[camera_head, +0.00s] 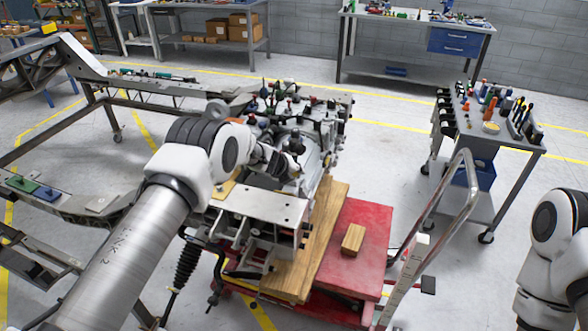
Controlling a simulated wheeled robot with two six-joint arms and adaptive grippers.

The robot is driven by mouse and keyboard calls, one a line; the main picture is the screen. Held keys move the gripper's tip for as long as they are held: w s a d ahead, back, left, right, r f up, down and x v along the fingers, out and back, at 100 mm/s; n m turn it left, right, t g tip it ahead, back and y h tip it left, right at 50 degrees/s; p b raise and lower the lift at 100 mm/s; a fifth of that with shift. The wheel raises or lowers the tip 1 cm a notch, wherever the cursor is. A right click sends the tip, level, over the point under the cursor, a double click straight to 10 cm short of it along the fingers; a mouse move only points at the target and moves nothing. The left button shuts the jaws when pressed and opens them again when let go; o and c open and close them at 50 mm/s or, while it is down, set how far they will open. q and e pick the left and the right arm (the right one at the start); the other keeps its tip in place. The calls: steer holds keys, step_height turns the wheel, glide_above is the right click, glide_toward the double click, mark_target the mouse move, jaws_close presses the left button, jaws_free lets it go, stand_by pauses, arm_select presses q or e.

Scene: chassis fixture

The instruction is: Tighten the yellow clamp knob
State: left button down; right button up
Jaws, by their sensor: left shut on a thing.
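My left arm reaches in from the lower left over the metal fixture (262,206). My left gripper (287,166) is at the silver casing (318,160) on the fixture, small and partly hidden by my own wrist. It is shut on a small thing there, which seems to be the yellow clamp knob. The knob's yellow colour does not show clearly, as the fingers and wrist cover it. I cannot tell how far the knob is turned. Part of my right arm shows at the right edge; its gripper is out of view.
A red cart (362,235) with a wooden block (353,238) stands right of the fixture, beside a wooden plank (325,225). A metal handrail (440,215) rises beside it. A tool trolley (480,130) stands further right. A dark frame (150,85) lies behind left. Open floor separates them.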

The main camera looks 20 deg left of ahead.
arm_select(q)
steer(key=shift+w+r, duration=0.1)
steer(key=shift+r, duration=0.05)
stand_by(0.3)
steer(key=c, duration=1.1)
jaws_free()
steer(key=shift+w+f, duration=0.15)
steer(key=shift+f, duration=0.1)
steer(key=v, duration=1.2)
steer(key=shift+d, duration=0.1)
